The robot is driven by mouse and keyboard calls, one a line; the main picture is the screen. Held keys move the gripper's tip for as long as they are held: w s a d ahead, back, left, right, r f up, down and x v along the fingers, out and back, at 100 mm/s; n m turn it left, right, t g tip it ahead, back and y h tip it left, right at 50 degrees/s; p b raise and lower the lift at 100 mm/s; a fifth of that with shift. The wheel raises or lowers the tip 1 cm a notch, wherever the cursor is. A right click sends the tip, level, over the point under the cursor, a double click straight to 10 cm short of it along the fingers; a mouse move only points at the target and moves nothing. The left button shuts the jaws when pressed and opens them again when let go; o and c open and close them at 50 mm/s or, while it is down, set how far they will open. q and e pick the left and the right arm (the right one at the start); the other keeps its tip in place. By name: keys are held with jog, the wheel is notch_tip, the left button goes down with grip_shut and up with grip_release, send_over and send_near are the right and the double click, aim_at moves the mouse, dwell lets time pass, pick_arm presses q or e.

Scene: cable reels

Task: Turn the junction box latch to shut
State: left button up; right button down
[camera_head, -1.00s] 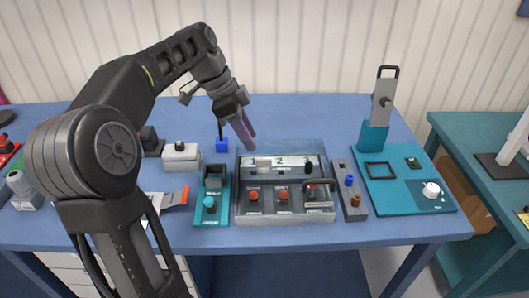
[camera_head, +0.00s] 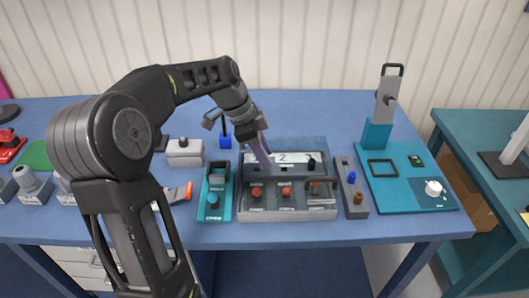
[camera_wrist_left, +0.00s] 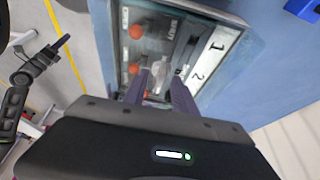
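The junction box (camera_head: 288,215) is an open grey tray with red knobs, a label strip marked 1 and 2, and a metal handle at its right. My left gripper (camera_head: 263,163) reaches down over its back left part and hides what lies there. In the left wrist view the left gripper (camera_wrist_left: 160,88) has its fingers apart, with a small silver piece (camera_wrist_left: 160,70), perhaps the latch, between or just beyond the tips. I cannot tell whether they touch it. A dark arm end (camera_wrist_left: 45,62), apparently my right gripper, shows at that view's left; its opening is unclear.
A teal latch unit (camera_head: 214,200) stands close left of the box, and a grey strip with blue and brown knobs (camera_head: 351,190) close right. A teal board with an upright handled post (camera_head: 385,100) is farther right.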

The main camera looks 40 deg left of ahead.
pick_arm(q)
jog(key=shift+c, duration=0.2)
grip_shut()
